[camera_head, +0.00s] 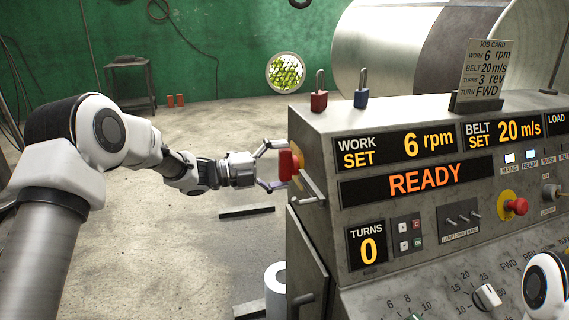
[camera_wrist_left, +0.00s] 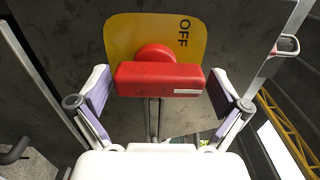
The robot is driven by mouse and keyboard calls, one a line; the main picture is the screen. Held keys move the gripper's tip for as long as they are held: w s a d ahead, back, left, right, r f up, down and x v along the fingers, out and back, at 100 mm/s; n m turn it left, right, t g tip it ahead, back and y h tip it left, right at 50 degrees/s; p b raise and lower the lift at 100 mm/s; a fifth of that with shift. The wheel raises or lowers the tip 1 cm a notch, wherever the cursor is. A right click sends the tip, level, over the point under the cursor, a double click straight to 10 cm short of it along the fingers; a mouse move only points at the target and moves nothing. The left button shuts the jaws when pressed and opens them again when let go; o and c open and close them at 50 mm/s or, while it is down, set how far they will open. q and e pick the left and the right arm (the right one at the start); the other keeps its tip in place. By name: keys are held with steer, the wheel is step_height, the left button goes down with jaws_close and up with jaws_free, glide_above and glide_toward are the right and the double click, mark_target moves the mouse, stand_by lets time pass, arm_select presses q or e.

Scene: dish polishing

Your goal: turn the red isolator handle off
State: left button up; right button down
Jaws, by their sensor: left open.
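The red isolator handle (camera_head: 290,164) is mounted on the left side face of the grey control console. In the left wrist view the handle (camera_wrist_left: 160,79) is a red bar lying across the picture, on a round red hub in front of a yellow plate (camera_wrist_left: 125,38). The word OFF is printed sideways at the plate's right. My left gripper (camera_head: 270,166) is open, facing the handle; in the wrist view its fingers stand either side of the bar's ends, with visible gaps. My right gripper is not in view.
The console (camera_head: 322,121) carries lit displays, one reading READY, and a red mushroom button (camera_head: 518,206). A red padlock (camera_head: 319,98) and a blue padlock (camera_head: 361,97) stand on its top edge. A metal handle bar (camera_head: 309,202) sticks out below the isolator. Floor left of the console is mostly clear.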

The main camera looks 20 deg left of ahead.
arm_select(q)
steer(key=shift+d, duration=0.15)
steer(key=shift+f, duration=0.1)
steer(key=shift+c, duration=0.7)
steer(key=c, duration=0.8)
